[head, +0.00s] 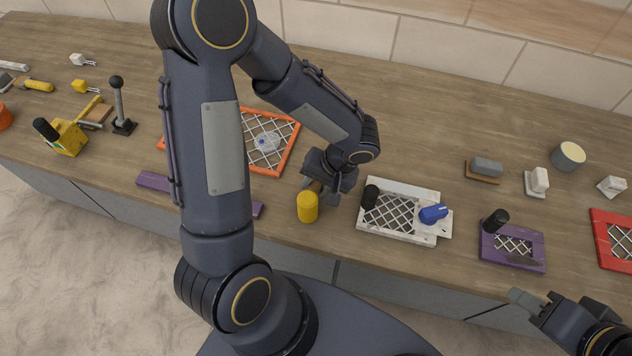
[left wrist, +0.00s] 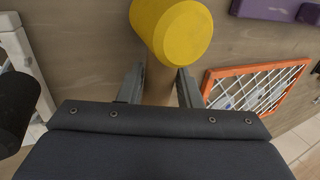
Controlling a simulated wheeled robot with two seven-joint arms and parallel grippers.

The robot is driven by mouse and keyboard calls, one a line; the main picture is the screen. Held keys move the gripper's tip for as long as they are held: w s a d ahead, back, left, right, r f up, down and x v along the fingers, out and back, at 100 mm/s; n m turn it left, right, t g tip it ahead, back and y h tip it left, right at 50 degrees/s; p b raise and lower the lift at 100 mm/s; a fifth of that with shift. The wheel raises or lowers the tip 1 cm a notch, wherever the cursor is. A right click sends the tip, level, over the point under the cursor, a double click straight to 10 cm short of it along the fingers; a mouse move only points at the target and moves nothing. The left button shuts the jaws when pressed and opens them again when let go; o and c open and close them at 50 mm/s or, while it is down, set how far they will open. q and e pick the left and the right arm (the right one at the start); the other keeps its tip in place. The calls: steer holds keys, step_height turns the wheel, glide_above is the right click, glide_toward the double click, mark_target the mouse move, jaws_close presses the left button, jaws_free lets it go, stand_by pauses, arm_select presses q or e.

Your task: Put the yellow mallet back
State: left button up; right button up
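The yellow mallet (head: 307,207) is near the front of the bench, its head like an upright cylinder. My left gripper (head: 320,187) is beside it, fingers pointing toward the head. In the left wrist view the yellow mallet (left wrist: 178,28) lies just beyond the fingertips. Its light wooden handle runs back between the two fingers of my left gripper (left wrist: 160,85), which look closed against its sides. I cannot tell whether the head touches the bench. My right gripper (head: 560,302) is at the lower right, its fingers apart and empty.
A white framed mesh (head: 398,236) with black and blue knobs is right of the left gripper. An orange framed mesh (head: 284,163) is behind it, partly hidden by my arm. A purple framed mesh (head: 513,247) and small tools stand farther right. Several tools crowd the left end.

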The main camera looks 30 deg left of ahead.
arm_select(q)
steer(key=o, duration=0.3)
steer(key=shift+w, duration=0.1)
steer(key=w+b+v, duration=0.1)
steer(key=v, duration=0.6)
steer(key=s+a+r+h, duration=0.1)
steer(key=s, duration=0.1)
steer(key=s+a+r+h, duration=0.1)
steer(key=s+r, duration=0.1)
steer(key=s+a+r+h, duration=0.1)
steer(key=s+r, duration=0.1)
steer(key=shift+s+r+t, duration=0.2)
steer(key=shift+s+t, duration=0.1)
steer(key=shift+t, duration=0.1)
steer(key=s+d+r+m+t+h, duration=0.1)
steer(key=s+r+t+h, duration=0.3)
steer(key=s+t+h, duration=0.1)
steer(key=shift+s+d+t, duration=0.25)
steer(key=shift+s+t, duration=0.25)
steer(key=shift+s, duration=0.45)
